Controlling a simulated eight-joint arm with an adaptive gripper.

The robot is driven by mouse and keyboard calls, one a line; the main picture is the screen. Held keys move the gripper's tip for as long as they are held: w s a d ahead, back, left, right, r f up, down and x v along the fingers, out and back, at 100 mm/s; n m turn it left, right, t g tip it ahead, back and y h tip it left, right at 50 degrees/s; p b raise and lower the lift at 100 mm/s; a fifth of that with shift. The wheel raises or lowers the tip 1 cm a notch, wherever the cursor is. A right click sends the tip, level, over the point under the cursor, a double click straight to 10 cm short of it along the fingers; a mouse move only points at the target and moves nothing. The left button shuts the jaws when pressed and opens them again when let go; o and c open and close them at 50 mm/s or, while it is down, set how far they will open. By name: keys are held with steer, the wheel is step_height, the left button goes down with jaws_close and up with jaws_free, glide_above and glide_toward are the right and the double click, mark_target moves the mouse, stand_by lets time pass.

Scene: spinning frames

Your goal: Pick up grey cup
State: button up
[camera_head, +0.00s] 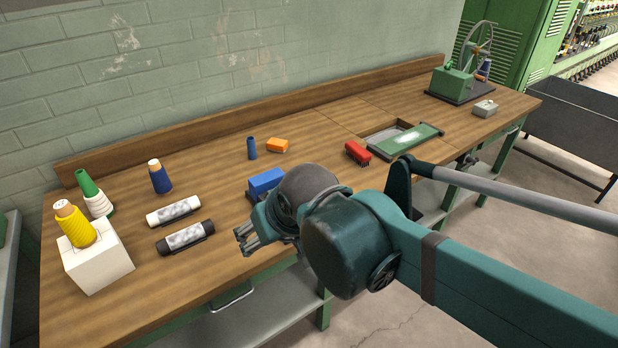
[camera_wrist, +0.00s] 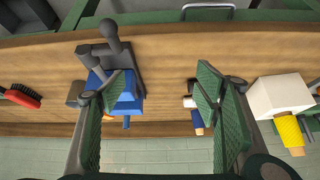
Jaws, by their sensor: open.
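A small grey object (camera_wrist: 76,94), possibly the grey cup, stands on the bench in the wrist view, between the blue vise and the red brush. My left finger partly covers it there, so its shape is unclear. I cannot make out a grey cup in the camera_head view, where my arm hides part of the bench.
The blue vise (camera_head: 266,182) is close beside my gripper. White (camera_head: 173,211) and black rollers (camera_head: 185,238) and a white box (camera_head: 97,262) are left.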

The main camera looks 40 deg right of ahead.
steer(key=w+d+r+m+g+p, duration=0.2)
steer(key=w+d+r+m+p, duration=0.35)
steer(key=w+p, duration=0.2)
steer(key=m+g+p, duration=0.5)
steer(key=m+p, duration=0.6)
steer(key=p, duration=0.6)
glide_above(309, 163)
steer(key=s+a, duration=0.2)
steer(key=s, duration=0.1)
step_height(309, 163, down, 7)
steer(key=shift+w+d+r, duration=0.1)
steer(key=shift+w, duration=0.05)
steer(key=shift+f, duration=1.3)
steer(key=shift+f, duration=0.1)
steer(key=shift+f+p, duration=0.4)
steer(key=shift+f, duration=2.1)
